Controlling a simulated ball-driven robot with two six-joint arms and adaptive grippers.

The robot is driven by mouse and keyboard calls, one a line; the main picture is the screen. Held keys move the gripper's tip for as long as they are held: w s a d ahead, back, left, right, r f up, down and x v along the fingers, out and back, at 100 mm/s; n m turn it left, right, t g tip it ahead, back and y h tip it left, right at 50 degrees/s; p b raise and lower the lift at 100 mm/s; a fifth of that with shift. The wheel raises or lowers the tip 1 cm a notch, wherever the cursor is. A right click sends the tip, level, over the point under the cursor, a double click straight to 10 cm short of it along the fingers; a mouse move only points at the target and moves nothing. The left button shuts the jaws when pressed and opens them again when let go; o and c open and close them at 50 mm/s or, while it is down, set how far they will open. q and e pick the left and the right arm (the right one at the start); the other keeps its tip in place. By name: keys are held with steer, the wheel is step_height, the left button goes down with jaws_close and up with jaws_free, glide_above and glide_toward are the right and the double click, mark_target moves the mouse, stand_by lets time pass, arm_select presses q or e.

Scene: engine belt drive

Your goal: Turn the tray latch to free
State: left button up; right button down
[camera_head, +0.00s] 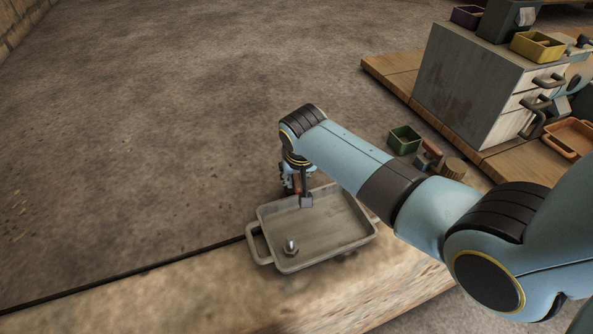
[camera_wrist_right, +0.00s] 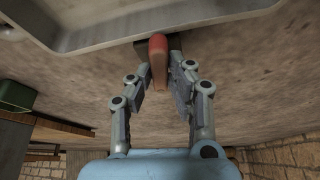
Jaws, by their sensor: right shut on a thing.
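A grey metal tray (camera_head: 335,252) with a side handle sits on the stone-topped bench in the head view. A small metal piece like a bolt (camera_head: 290,247) stands inside it near the front left. My right gripper (camera_head: 292,184) is at the tray's far edge. In the wrist view the tray latch (camera_wrist_right: 158,62), a short lever with a red end, lies between the fingers of my right gripper (camera_wrist_right: 160,82), which is shut on it. The latch reaches up to the tray's rim (camera_wrist_right: 100,47). In the head view my arm and wrist largely hide the latch. My left gripper is not in view.
A grey drawer cabinet (camera_head: 465,85), a yellow bin (camera_head: 537,46) and an orange tray (camera_head: 571,138) are at the far right. The floor at the left is clear.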

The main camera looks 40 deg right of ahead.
steer(key=shift+a+r+m+g+h+p, duration=0.1)
steer(key=shift+m+g+h+p, duration=0.2)
steer(key=shift+m, duration=0.6)
steer(key=shift+m+h, duration=0.3)
steer(key=shift+m, duration=0.7)
steer(key=m, duration=0.1)
steer(key=m+g, duration=0.1)
steer(key=m, duration=0.1)
steer(key=shift+w+m+g+h+b, duration=0.15)
steer(key=shift+m+g+h+b, duration=0.15)
steer(key=shift+h, duration=0.1)
steer(key=m, duration=0.1)
steer(key=m+g+b, duration=0.1)
steer(key=m, duration=0.1)
steer(key=shift+f+m+h, duration=0.2)
steer(key=shift+m+h, duration=0.1)
steer(key=shift+w+m+g+b, duration=0.1)
steer(key=shift+m+g+b, duration=1.05)
steer(key=shift+m, duration=1.05)
steer(key=shift+r, duration=0.1)
